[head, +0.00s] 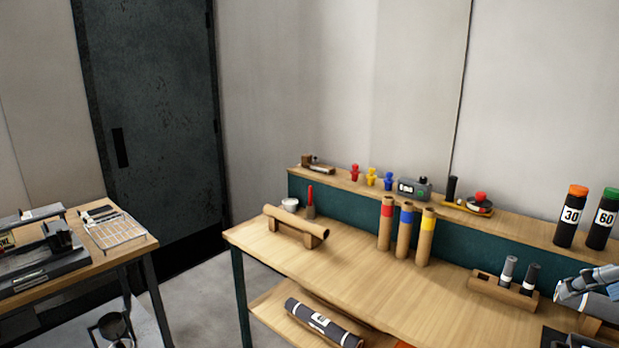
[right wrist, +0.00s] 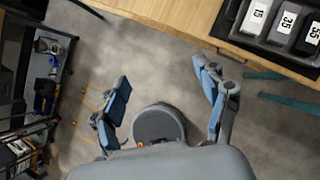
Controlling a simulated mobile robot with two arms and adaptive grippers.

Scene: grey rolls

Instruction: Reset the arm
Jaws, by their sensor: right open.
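My right gripper (head: 588,284) shows at the right edge of the head view, partly cut off, over the right end of the wooden workbench (head: 350,270). In the right wrist view my right gripper (right wrist: 165,92) has its blue-grey fingers spread wide, with nothing between them. The grey floor (right wrist: 185,65) lies below it, beside a wooden table edge (right wrist: 180,15). My left gripper is not in view.
A brown roll (head: 297,223) rests on a wooden cradle. Upright tubes with red (head: 386,225), blue (head: 405,232) and yellow (head: 426,240) bands stand behind. A holder (head: 492,290) with two grey cylinders is near my gripper. A tray (right wrist: 237,28) holds labelled containers.

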